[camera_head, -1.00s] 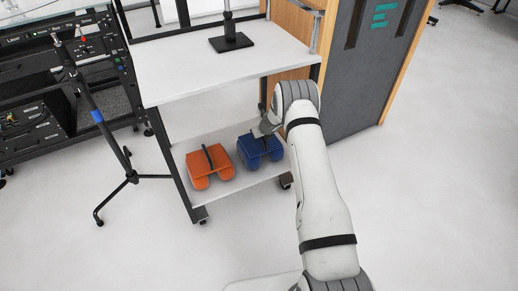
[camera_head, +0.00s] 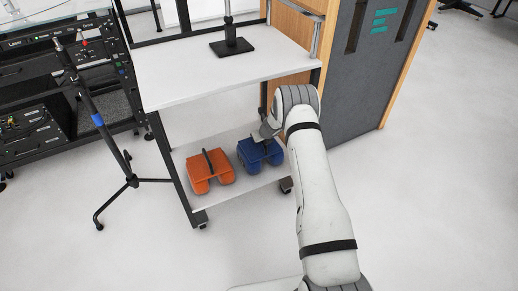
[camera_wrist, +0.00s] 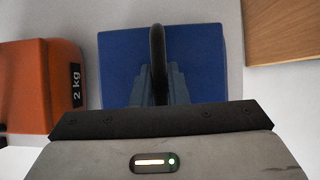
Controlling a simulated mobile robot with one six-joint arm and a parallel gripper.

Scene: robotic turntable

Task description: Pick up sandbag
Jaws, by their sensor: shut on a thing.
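Two sandbags lie on the lower shelf of the white cart in the head view: an orange one (camera_head: 209,170) on the left and a blue one (camera_head: 259,155) on the right. Each has a dark strap handle on top. My gripper (camera_head: 262,138) is at the top of the blue sandbag, partly hidden by my wrist. In the wrist view, the gripper fingers (camera_wrist: 160,88) are shut on the dark handle of the blue sandbag (camera_wrist: 120,65). The orange sandbag (camera_wrist: 40,85), marked "2 kg", is close beside it on the left.
The cart's upper shelf (camera_head: 180,72) overhangs the sandbags, with a black stand base (camera_head: 231,46) on it. A tripod stand (camera_head: 130,180) is to the left. A wood and grey cabinet (camera_head: 365,80) stands behind right. The floor (camera_head: 430,200) at right is clear.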

